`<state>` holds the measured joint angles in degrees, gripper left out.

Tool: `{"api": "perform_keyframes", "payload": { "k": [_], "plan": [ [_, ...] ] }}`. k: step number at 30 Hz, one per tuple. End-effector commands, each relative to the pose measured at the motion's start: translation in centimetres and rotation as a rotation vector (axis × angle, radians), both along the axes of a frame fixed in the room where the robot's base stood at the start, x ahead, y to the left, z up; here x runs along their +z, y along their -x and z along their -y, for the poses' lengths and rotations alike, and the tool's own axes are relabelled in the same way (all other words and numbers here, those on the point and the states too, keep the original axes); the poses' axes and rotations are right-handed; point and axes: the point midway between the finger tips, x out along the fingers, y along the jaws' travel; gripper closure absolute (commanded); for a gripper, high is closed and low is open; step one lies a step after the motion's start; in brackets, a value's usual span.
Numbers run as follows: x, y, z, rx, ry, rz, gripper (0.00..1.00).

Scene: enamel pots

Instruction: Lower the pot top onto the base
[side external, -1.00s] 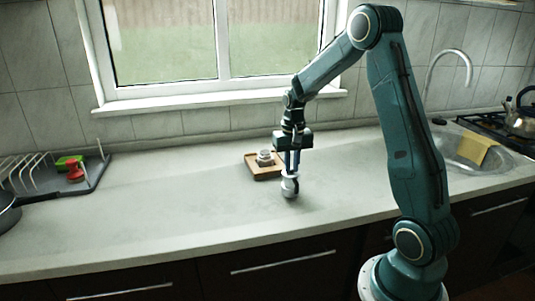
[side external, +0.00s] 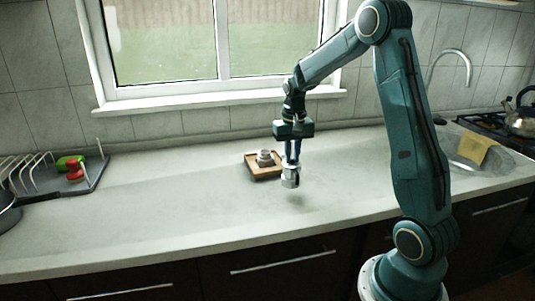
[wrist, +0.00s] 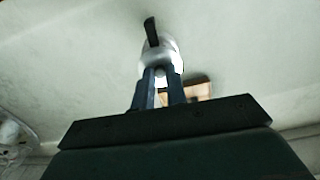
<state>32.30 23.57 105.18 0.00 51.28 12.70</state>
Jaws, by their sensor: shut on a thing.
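My gripper (side external: 291,164) is shut on the pot top (side external: 290,180), a pale grey piece with a dark handle. It hangs just above the counter, with a soft shadow below it. In the wrist view the pot top (wrist: 160,52) shows beyond the fingers (wrist: 163,74), its black handle pointing away from the gripper. The base (side external: 264,156), a small pale metal piece, stands in a wooden tray (side external: 266,175) behind and left of the gripper. In the wrist view only part of the tray (wrist: 200,91) shows, and I cannot make out the base there.
A drying rack (side external: 85,180) with a red item (side external: 74,171) and a green item (side external: 66,162) stands at the far left, beside a pan (side external: 8,211). A sink (side external: 480,160) and a stove with a kettle (side external: 520,121) are at the right.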

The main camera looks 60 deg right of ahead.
Motion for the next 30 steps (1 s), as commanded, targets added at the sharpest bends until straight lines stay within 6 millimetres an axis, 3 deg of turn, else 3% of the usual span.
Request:
{"api": "perform_keyframes", "payload": {
  "k": [17,30],
  "plan": [
    [0.3,-0.7,0.5,0.002,0.001,0.002,1.00],
    [2.2,-5.7,3.7,0.019,0.001,0.003,1.00]
  ]
}}
